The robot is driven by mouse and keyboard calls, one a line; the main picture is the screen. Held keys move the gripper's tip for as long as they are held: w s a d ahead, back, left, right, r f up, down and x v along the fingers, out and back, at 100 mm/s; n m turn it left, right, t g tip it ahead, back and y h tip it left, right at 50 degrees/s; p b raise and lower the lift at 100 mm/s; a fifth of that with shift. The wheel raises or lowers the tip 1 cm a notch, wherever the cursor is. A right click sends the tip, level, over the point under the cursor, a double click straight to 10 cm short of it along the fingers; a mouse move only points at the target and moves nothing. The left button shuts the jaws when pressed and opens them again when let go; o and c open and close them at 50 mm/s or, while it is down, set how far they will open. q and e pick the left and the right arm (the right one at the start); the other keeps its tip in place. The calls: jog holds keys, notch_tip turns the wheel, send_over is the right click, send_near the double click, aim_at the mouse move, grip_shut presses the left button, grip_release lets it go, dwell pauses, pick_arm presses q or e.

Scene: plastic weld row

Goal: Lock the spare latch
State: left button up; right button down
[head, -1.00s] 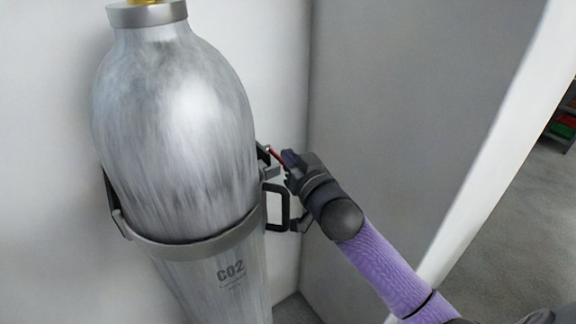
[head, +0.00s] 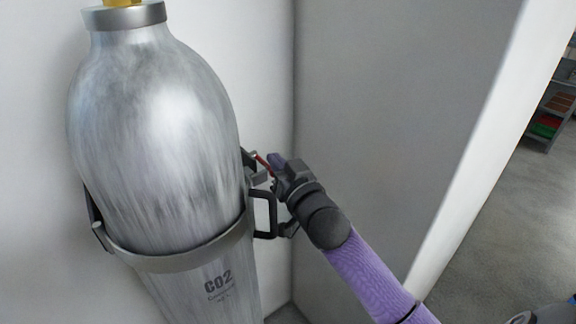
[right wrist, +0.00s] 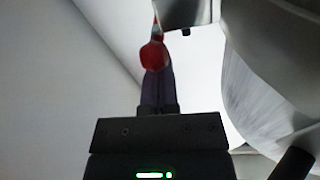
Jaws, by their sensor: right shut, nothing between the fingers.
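The latch has a small red lever (head: 262,160) on the right side of the metal band (head: 190,258) around the grey CO2 cylinder (head: 150,130). My right gripper (head: 275,161) is just right of the red lever, its fingers shut and empty. In the right wrist view the red lever (right wrist: 152,54) shows at the tips of the shut fingers (right wrist: 156,80); whether they touch it I cannot tell. The fingers partly hide the lever there. A grey metal piece (right wrist: 185,12) shows beyond it. My left gripper is not in view.
A black handle (head: 265,213) sticks out below the latch, close to my right gripper. The cylinder stands in a corner against a white wall (head: 35,200), with a grey partition (head: 390,110) to the right. Open floor (head: 500,240) and a shelf (head: 550,115) lie beyond it.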

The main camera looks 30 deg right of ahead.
jog(key=r+p, duration=0.1)
jog(key=w+r+p, duration=0.1)
jog(key=shift+d+r, duration=0.2)
jog(key=shift+r, duration=0.2)
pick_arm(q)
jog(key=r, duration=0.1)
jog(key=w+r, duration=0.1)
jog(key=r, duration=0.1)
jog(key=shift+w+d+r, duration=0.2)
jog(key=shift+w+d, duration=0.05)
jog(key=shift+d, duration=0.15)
pick_arm(e)
jog(key=s+f, duration=0.1)
jog(key=s, duration=0.8)
jog(key=shift+a, duration=0.15)
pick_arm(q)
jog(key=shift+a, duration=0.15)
pick_arm(e)
jog(key=shift+s, duration=0.1)
